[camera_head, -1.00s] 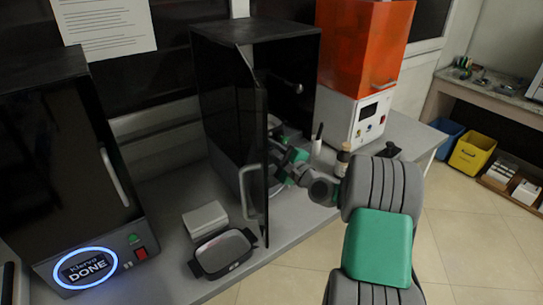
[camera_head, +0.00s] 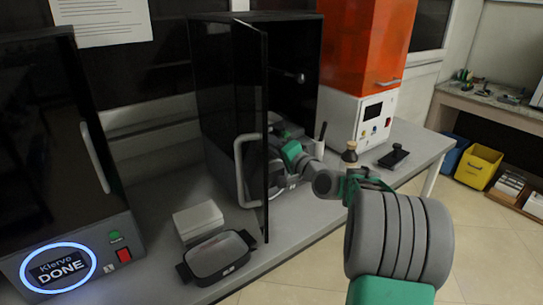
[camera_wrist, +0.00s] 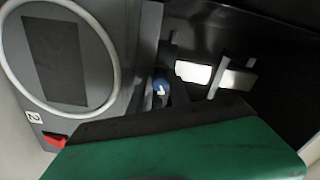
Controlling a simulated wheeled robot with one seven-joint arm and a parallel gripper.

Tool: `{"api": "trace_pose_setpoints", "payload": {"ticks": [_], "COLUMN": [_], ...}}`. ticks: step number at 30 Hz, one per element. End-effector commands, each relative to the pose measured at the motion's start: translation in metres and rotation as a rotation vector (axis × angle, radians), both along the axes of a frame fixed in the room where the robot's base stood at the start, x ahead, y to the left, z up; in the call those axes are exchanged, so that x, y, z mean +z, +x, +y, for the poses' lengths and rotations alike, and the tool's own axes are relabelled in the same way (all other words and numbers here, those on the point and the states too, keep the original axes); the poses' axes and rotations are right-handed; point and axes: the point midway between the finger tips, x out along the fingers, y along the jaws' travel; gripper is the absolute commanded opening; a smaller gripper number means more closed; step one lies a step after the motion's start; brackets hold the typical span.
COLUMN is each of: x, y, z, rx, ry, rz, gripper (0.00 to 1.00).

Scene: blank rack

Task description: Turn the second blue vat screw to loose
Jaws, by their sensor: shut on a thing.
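My gripper (camera_head: 281,146) is inside the open black cabinet (camera_head: 212,95), partly hidden by the cabinet's door (camera_head: 252,120). In the wrist view, a blue vat screw (camera_wrist: 161,84) with a white mark shows just beyond the green and black part of my gripper. Dark finger shapes lie around the screw, and the gripper is shut on it. The other blue screw does not show clearly. A grey unit (camera_wrist: 70,60) with a rounded pale rim, a "2" label and a red tab lies at the left of the wrist view.
The door with its pale handle stands open left of my arm. A dark lidded tray (camera_head: 218,254) and a pale box (camera_head: 198,219) sit before it. A small bottle (camera_head: 349,154), a black object (camera_head: 394,156) and an orange-topped machine (camera_head: 365,45) stand to the right.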

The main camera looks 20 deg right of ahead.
Motion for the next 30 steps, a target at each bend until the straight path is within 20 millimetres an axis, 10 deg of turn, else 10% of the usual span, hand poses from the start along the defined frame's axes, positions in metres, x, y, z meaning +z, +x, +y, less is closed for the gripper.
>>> {"api": "trace_pose_setpoints", "payload": {"ticks": [30], "x": [-0.0066], "y": [0.0005], "z": [-0.0014], "rx": [0.001], "ry": [-0.852], "rz": [-0.228], "gripper": [0.00]}}
